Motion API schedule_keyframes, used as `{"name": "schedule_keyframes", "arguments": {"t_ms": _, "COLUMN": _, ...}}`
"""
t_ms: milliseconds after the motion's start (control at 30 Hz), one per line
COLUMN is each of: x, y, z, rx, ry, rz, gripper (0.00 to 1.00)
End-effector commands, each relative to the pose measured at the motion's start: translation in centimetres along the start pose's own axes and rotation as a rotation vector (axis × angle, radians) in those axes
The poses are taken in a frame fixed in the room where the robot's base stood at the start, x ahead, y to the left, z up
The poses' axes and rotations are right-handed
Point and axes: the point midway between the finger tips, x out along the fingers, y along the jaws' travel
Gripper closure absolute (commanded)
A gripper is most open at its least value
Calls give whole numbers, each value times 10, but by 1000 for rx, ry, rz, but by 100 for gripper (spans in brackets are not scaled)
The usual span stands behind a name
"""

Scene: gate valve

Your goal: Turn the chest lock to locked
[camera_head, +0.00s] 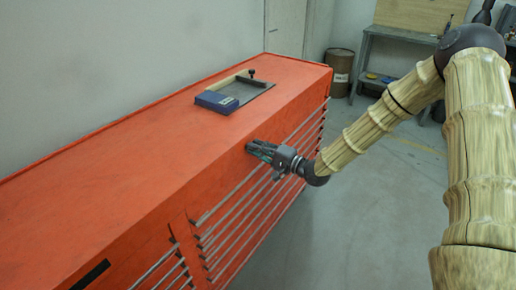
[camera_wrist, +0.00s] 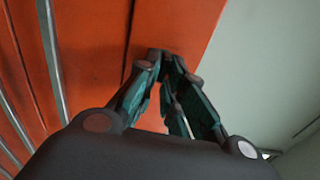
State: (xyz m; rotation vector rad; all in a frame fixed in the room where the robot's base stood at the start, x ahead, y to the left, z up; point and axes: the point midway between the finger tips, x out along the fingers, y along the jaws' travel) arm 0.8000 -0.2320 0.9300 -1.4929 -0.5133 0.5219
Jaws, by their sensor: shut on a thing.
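The orange tool chest (camera_head: 120,185) runs along the wall from the near left to the back, and its orange front fills much of the wrist view (camera_wrist: 95,50). My gripper (camera_head: 255,149) is at the upper front of the chest, just below the top edge. In the wrist view my gripper's fingers (camera_wrist: 168,62) slant together and their tips meet at the orange face, shut on the small dark chest lock (camera_wrist: 166,55). The tips hide most of the lock, so I cannot tell which way it is turned.
A blue-ended clamp or vise-like tool (camera_head: 232,93) lies on the chest top. Long metal drawer handles (camera_head: 240,215) stick out below my gripper. A brown drum (camera_head: 340,72) and a grey workbench (camera_head: 400,40) stand at the back. The floor (camera_head: 370,220) right of the chest is clear.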

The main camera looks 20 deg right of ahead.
Motion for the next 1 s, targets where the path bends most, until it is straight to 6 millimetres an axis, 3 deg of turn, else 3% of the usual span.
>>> {"name": "schedule_keyframes", "arguments": {"t_ms": 167, "x": 0, "y": 0, "z": -2, "rx": -1, "ry": 4, "rz": -1, "gripper": 100}}
{"name": "schedule_keyframes", "arguments": {"t_ms": 200, "x": 0, "y": 0, "z": -2, "rx": -1, "ry": 4, "rz": -1, "gripper": 88}}
{"name": "schedule_keyframes", "arguments": {"t_ms": 300, "x": 0, "y": 0, "z": -2, "rx": -1, "ry": 3, "rz": -1, "gripper": 71}}
{"name": "schedule_keyframes", "arguments": {"t_ms": 700, "x": -4, "y": 0, "z": 0, "rx": -1, "ry": 1, "rz": 0, "gripper": 71}}
{"name": "schedule_keyframes", "arguments": {"t_ms": 867, "x": -22, "y": -1, "z": -1, "rx": 0, "ry": 2, "rz": -1, "gripper": 71}}
{"name": "schedule_keyframes", "arguments": {"t_ms": 1000, "x": -47, "y": -1, "z": -2, "rx": 0, "ry": 2, "rz": -2, "gripper": 71}}
